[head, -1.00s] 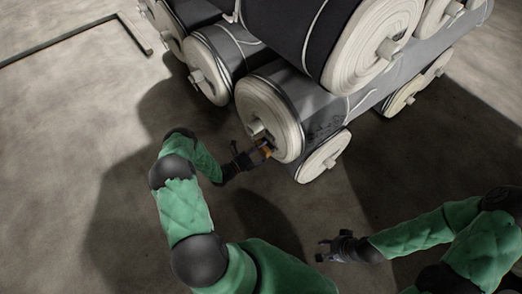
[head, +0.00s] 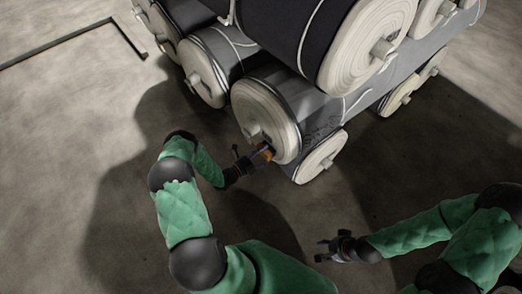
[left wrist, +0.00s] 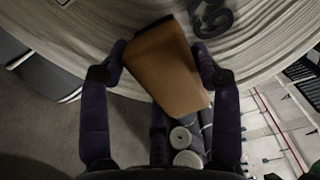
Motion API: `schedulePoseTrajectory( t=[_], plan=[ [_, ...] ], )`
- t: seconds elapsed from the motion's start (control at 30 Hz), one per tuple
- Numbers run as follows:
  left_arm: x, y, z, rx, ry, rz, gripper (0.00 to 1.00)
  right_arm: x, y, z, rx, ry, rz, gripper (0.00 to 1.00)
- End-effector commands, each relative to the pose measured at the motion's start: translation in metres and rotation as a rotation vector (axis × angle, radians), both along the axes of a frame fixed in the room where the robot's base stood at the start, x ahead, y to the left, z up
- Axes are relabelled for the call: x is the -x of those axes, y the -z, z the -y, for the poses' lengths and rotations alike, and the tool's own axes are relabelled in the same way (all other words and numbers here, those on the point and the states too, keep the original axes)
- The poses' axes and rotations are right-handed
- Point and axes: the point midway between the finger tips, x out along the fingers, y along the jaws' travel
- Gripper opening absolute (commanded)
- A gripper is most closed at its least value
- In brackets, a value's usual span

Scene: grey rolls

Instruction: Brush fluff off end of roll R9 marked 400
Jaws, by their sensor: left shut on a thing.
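A grey roll in the lower row shows its pale round end (head: 262,108), with a stub at its middle. The same pale end fills the top of the left wrist view (left wrist: 265,45), with part of a dark curved mark (left wrist: 211,18) on it; I cannot read the number. My left gripper (head: 259,157) is shut on a brush with an orange-brown block (left wrist: 170,80). The brush is at the lower part of the end face, its dark edge towards it; contact is unclear. No fluff can be made out. My right gripper (head: 327,249) is open and empty, low over the floor.
Other rolls are stacked around: a dark one above (head: 370,45), one at left (head: 203,70), and a smaller pale end (head: 320,157) at lower right. A dark floor bar (head: 80,33) lies at upper left. Floor in front is clear.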

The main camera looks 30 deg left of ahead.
Motion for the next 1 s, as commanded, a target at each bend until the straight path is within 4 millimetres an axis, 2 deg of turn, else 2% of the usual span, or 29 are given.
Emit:
schedulePoseTrajectory(
  t=[1.0],
  plan=[
    [0.022,-0.001,0.058,0.000,0.000,0.001,0.37,0.000,-0.013,0.000,0.000,0.000,0.000,0.40]
  ],
)
